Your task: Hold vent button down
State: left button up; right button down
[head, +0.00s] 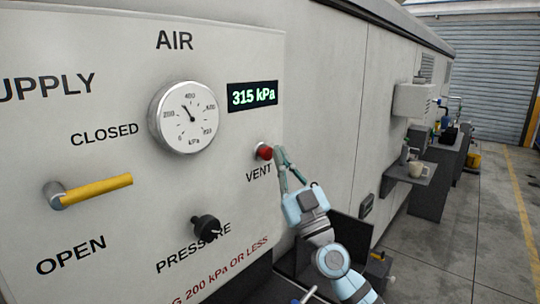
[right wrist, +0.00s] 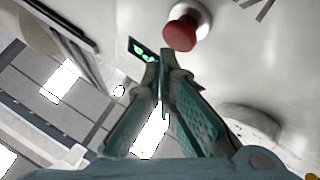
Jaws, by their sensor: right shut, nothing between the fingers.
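The red vent button (head: 264,152) sits on the pale panel (head: 215,60), above the word VENT. It also shows in the right wrist view (right wrist: 180,34) as a red knob on a pale collar. My right gripper (head: 279,158) is shut and empty, with its fingertips just right of the button. In the right wrist view the tips (right wrist: 163,56) lie beside and a little below the button, with a small gap in the picture. I see no clear contact. The display (head: 252,95) reads 315 kPa. My left gripper is not in view.
A round gauge (head: 186,117), a yellow lever (head: 95,191) between CLOSED and OPEN, and a black pressure knob (head: 206,228) are on the same panel. A small shelf with a mug (head: 418,169) juts from the wall. The floor at right is clear.

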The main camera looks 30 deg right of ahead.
jog(key=shift+w+a, duration=0.1)
jog(key=shift+w, duration=0.15)
jog(key=shift+w+a+b, duration=0.15)
jog(key=shift+w+b, duration=0.2)
jog(key=shift+w, duration=0.1)
dwell(0.7)
dwell(0.9)
jog(key=shift+s+d, duration=0.3)
jog(key=shift+s, duration=0.55)
jog(key=shift+f, duration=0.1)
jog(key=s+b, duration=0.1)
jog(key=s, duration=0.1)
jog(key=s+d+b, duration=0.1)
jog(key=s+b, duration=0.1)
jog(key=shift+s+d, duration=0.2)
jog(key=shift+s, duration=0.2)
